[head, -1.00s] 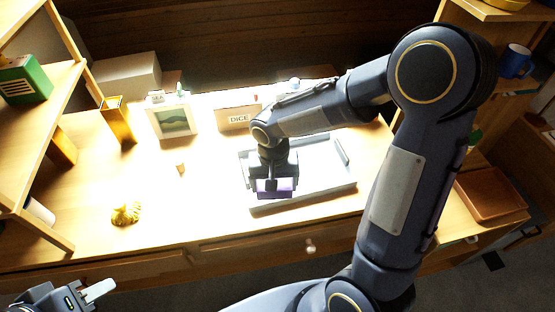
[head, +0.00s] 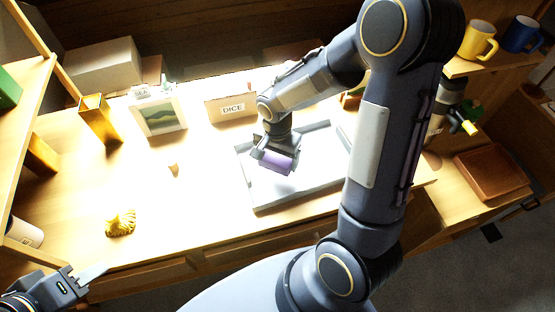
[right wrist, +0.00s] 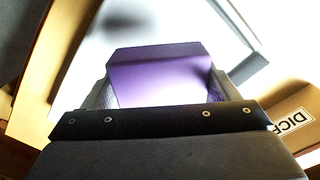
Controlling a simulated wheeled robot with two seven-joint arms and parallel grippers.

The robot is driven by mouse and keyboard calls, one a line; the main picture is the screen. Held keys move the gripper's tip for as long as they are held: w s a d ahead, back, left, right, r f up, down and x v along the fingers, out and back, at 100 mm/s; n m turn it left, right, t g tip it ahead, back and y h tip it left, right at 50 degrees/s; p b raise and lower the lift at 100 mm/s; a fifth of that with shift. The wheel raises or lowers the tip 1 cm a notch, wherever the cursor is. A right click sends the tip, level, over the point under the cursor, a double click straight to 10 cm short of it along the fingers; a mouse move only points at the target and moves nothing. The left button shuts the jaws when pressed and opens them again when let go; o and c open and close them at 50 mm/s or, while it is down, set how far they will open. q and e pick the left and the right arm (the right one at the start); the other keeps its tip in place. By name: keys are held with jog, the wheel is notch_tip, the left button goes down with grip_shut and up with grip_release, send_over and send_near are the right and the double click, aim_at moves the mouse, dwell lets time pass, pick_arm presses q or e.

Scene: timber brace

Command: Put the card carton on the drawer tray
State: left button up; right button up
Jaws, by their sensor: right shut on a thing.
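The card carton is a small purple box (head: 277,162), held in my right gripper (head: 274,152) over the left half of the drawer tray. The right wrist view shows the purple carton (right wrist: 160,75) between the two fingers, which are shut on its sides. The drawer tray (head: 262,197) is a shallow pale grey tray with raised rims, lying on the desk. I cannot tell whether the carton touches the tray floor. My right arm hides the tray's right part. My left gripper (head: 80,279) is at the lower left, away from the desk items; its finger opening is unclear.
A box labelled DICE (head: 232,108) and a framed picture (head: 159,116) stand behind the tray. A gold ornament (head: 120,223), a small wooden piece (head: 173,168) and a yellow vase (head: 99,119) are to the left. Mugs (head: 478,40) sit on the right shelf.

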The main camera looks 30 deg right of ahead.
aim_at(277, 163)
jog(key=shift+w+d+f, duration=0.25)
jog(key=shift+w+f, duration=0.15)
jog(key=shift+f, duration=0.15)
jog(key=shift+w+d+f, duration=0.2)
jog(key=shift+w+f, duration=0.15)
jog(key=shift+f, duration=0.2)
jog(key=shift+w+f, duration=0.15)
jog(key=shift+f, duration=1.5)
jog(key=shift+f, duration=0.1)
jog(key=shift+f, duration=0.15)
jog(key=o, duration=0.9)
